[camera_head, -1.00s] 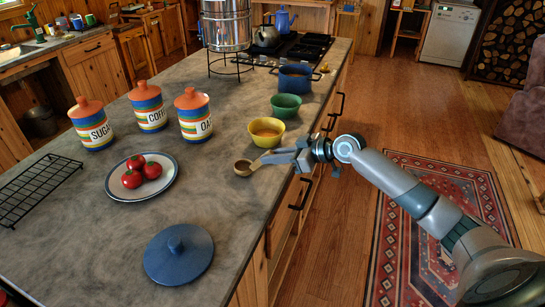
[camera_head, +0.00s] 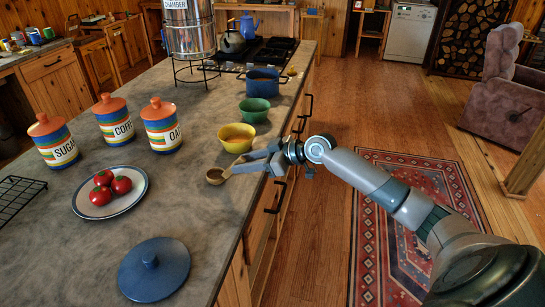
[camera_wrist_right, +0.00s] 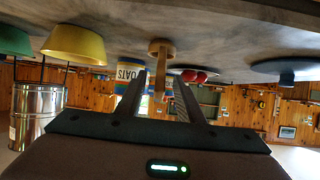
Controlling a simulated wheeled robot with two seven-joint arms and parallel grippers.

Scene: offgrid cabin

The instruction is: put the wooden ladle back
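The wooden ladle (camera_head: 216,176) is at the right edge of the grey counter, in front of the yellow bowl, its handle pointing to my right gripper (camera_head: 248,163). In the right wrist view, the ladle (camera_wrist_right: 160,47) shows with its handle running between the two fingers of the gripper (camera_wrist_right: 158,80). The fingers stand apart, with a visible gap on each side of the handle. I cannot tell whether the ladle rests on the counter or hangs just off it. My left gripper is not in view.
On the counter (camera_head: 95,245) stand a yellow bowl (camera_head: 237,138), green bowl (camera_head: 254,110), blue pot (camera_head: 263,80), plate of tomatoes (camera_head: 82,204), striped canisters (camera_head: 162,128) and blue lid (camera_head: 153,270). A steel water filter (camera_head: 188,30) stands behind. The counter's middle is clear.

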